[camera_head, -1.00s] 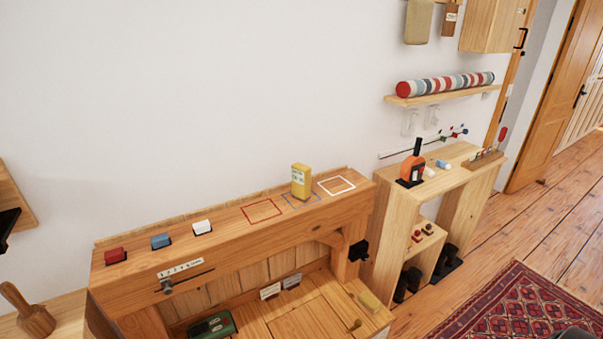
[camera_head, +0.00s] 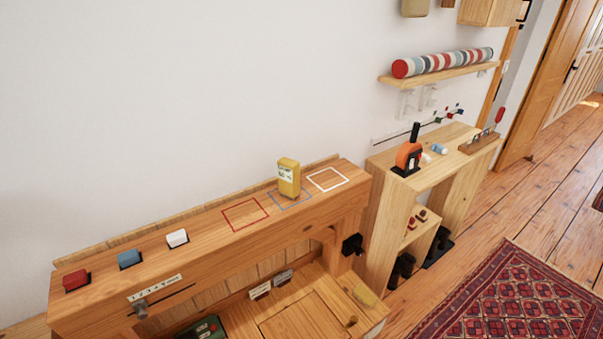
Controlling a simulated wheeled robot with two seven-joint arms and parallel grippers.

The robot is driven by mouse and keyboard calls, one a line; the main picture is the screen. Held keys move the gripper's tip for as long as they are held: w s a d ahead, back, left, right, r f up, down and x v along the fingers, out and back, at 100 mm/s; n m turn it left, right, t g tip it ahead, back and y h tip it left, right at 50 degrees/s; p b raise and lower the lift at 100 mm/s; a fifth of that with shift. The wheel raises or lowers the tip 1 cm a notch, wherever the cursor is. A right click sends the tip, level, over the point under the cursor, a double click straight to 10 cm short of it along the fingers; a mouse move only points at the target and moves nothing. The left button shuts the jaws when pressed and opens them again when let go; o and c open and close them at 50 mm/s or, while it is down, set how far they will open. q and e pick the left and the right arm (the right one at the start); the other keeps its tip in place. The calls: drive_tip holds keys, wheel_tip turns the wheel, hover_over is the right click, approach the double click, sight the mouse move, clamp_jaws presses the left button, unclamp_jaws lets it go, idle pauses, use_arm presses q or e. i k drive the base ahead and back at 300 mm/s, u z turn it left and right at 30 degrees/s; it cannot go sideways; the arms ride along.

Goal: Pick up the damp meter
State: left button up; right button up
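A small upright yellow device (camera_head: 288,179), with a pale label or display on its face, looks like the damp meter. It stands on the beam-like wooden top (camera_head: 205,233), at the blue outlined square (camera_head: 303,199). The red outlined square (camera_head: 244,214) is to its left and the white outlined square (camera_head: 327,179) to its right; both are empty. Nothing touches the yellow device from above. Neither of my grippers is in view.
Red (camera_head: 76,280), blue (camera_head: 129,259) and white (camera_head: 177,238) blocks sit along the top's left part. An orange tool (camera_head: 408,157) stands on the shelf unit (camera_head: 447,160) at right. A striped roll (camera_head: 443,62) lies on a wall shelf. A patterned rug (camera_head: 520,300) covers floor at lower right.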

sight(288, 170)
drive_tip(key=u, duration=3.55)
drive_tip(key=k, duration=1.15)
drive_tip(key=z, duration=2.05)
